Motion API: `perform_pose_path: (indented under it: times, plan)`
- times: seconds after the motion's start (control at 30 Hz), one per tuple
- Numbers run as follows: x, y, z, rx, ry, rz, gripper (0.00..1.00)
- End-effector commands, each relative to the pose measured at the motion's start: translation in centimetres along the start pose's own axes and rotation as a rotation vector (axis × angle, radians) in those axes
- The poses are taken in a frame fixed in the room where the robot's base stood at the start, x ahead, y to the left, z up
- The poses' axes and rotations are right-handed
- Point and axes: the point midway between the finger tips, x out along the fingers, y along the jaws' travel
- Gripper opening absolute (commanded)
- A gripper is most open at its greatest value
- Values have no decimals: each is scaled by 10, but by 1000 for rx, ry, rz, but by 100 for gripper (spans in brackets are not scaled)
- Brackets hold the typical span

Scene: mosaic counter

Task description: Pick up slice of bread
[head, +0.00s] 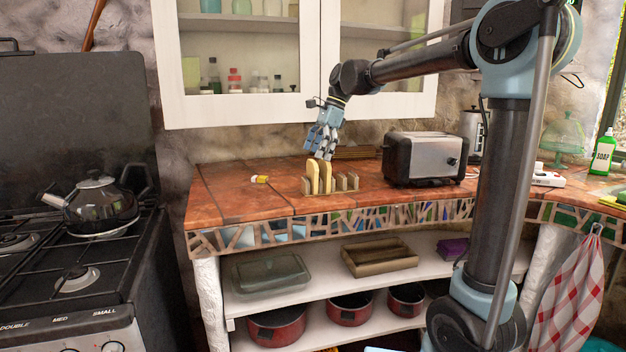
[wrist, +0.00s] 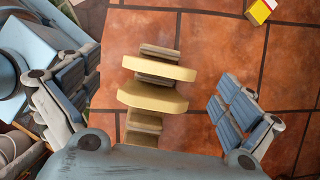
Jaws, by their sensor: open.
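Two slices of bread stand upright in a wooden toast rack (head: 345,184) on the tiled counter. In the head view one slice (head: 312,174) is at the left and the other (head: 325,176) is beside it. In the wrist view the slices show from above as pale yellow bars, one upper (wrist: 158,67) and one lower (wrist: 152,97), across the rack (wrist: 143,130). My gripper (head: 322,152) is just above the rack, pointing down. In the wrist view its fingers (wrist: 150,105) are spread wide on both sides of the slices, with nothing held.
A toaster (head: 424,158) stands on the counter to the right of the rack. A small yellow and white item (head: 260,179) lies to the left; bare counter (head: 225,200) surrounds it. A wall cabinet (head: 240,110) hangs above. A stove with a kettle (head: 100,205) is at the far left.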

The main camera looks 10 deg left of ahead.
Motion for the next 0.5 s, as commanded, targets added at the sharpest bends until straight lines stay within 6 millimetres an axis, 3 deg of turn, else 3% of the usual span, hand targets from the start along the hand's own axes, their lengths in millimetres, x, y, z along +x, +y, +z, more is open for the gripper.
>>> perform_pose_path:
  times: [0.2,0.5]
  plan:
    - [34,0,0,0,0,1,99]
    - [53,-1,-3,-1,0,0,99]
